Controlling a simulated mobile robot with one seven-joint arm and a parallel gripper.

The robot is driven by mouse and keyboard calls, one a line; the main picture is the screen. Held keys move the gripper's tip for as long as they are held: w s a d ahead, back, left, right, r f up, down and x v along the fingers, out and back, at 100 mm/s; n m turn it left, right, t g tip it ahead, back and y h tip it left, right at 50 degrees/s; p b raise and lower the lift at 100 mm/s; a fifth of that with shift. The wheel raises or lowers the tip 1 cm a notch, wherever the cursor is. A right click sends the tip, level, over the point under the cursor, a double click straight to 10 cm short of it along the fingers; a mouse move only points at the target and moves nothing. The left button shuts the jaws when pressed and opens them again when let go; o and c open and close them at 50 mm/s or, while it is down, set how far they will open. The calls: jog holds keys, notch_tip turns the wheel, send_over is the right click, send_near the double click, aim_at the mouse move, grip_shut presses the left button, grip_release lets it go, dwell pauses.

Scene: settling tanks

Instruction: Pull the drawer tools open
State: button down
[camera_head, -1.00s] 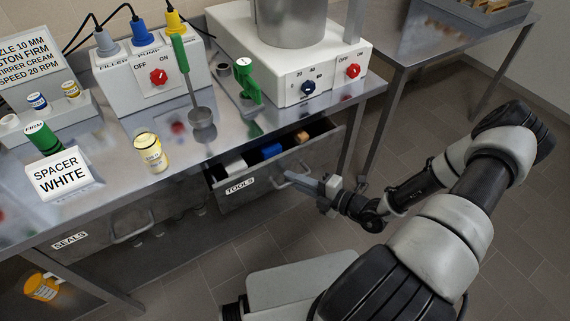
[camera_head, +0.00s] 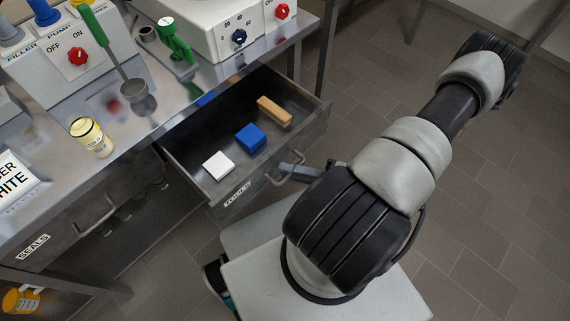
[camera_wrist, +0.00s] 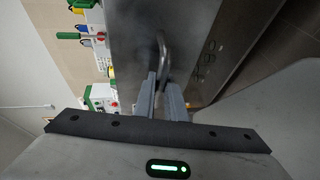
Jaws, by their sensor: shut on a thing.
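The tools drawer (camera_head: 176,160) stands well out from under the steel bench, with its inside in view. In it lie a white block (camera_head: 218,165), a blue block (camera_head: 250,138) and an orange-brown block (camera_head: 274,111). Its front carries the TOOLS label and a bar handle (camera_head: 287,172). My gripper (camera_head: 290,169) is at that handle, partly hidden behind my arm in the head view. In the wrist view, the two fingers of my gripper (camera_wrist: 163,88) are closed around the handle (camera_wrist: 162,50).
The closed seals drawer (camera_head: 70,225) is left of it under the bench. An orange jar (camera_head: 21,300) is at lower left. Floor at right is clear.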

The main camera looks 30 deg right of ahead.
dwell(0.3)
jog(key=c, duration=1.8)
grip_release()
jog(key=shift+s+d, duration=0.15)
jog(key=v, duration=1.7)
jog(key=shift+s, duration=0.1)
